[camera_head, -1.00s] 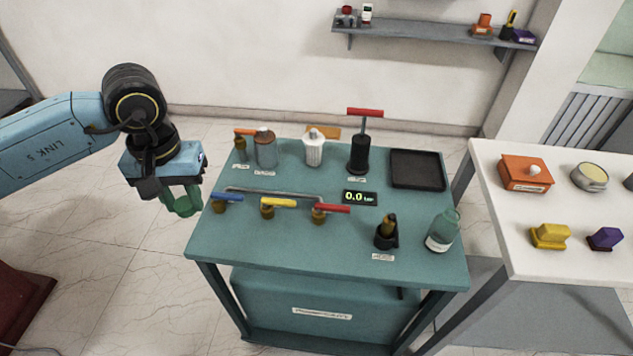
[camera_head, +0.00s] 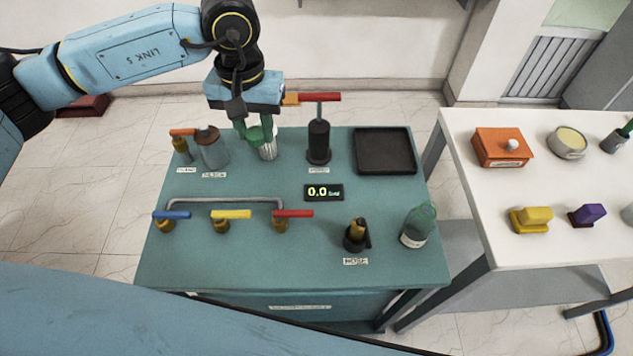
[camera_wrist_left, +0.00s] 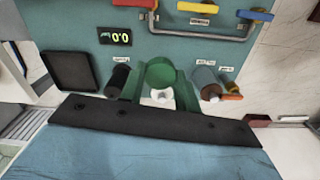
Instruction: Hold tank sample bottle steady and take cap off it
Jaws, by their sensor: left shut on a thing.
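The sample bottle (camera_head: 418,227), greenish glass with a white label, stands upright at the right front of the teal table; whether its neck is bare is too small to tell. My left gripper (camera_head: 256,136) is at the table's back, far from the bottle. It is shut on a round green thing that looks like a cap (camera_wrist_left: 160,73), clear in the left wrist view between green fingers (camera_wrist_left: 187,92). This cap hangs over or just in front of a white ribbed cylinder (camera_head: 268,150), partly hiding it. My right gripper is out of view.
A grey canister (camera_head: 212,148) stands left of the gripper, a black pump with red handle (camera_head: 319,142) to its right. A black tray (camera_head: 386,150) lies at back right. Blue, yellow and red valves (camera_head: 231,214) line the front left. A white table (camera_head: 560,190) adjoins right.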

